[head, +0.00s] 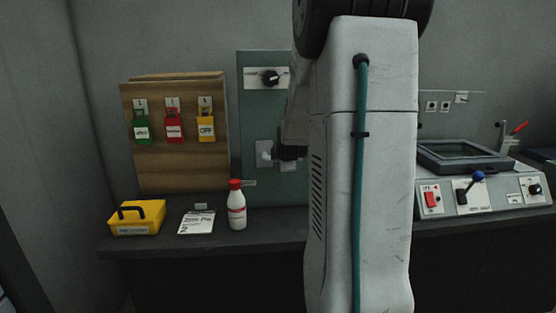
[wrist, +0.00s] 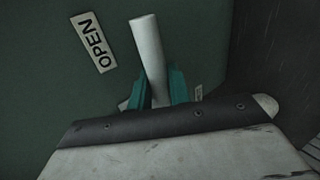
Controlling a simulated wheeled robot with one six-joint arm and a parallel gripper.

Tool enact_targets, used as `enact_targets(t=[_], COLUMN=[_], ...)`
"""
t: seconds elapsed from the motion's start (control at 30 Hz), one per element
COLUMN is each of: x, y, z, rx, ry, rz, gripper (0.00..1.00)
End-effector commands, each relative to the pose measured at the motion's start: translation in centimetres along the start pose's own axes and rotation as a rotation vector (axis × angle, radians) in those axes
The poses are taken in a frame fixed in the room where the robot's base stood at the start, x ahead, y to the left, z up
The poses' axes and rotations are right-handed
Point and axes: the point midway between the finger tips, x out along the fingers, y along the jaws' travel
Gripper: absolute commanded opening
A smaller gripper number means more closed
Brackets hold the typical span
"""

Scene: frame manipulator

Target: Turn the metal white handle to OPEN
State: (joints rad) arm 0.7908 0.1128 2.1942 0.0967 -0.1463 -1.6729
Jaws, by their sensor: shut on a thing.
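The white handle (wrist: 148,48) shows in the wrist view as a pale bar sticking up between the two teal fingers. My gripper (wrist: 158,88) is shut on it, with a finger on each side. The OPEN label (wrist: 93,42) is on the green panel, to the left of the handle's free end. In the head view, my gripper (head: 290,152) is a dark shape at the lower part of the green panel (head: 258,110), partly hidden by my arm. The handle's pivot is hidden behind my gripper.
A black knob (head: 270,77) sits higher on the panel. A red-capped bottle (head: 237,208), a paper (head: 197,222) and a yellow box (head: 137,218) stand on the bench at left. Padlocks hang on a wooden board (head: 180,170). A control console (head: 480,198) is at right.

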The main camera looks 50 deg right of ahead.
Motion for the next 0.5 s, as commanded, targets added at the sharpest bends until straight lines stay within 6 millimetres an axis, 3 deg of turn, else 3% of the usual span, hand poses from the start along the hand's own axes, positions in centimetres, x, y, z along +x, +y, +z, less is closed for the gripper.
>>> enact_targets(t=[0.33, 0.37, 0.5], x=[-0.07, -0.07, -0.08], y=[0.04, 0.05, 0.04], z=[-0.13, -0.16, -0.26], rx=[-0.005, -0.005, -0.005], ry=[0.001, 0.001, 0.002], rz=[0.002, 0.002, 0.002], gripper=[0.0, 0.22, 0.26])
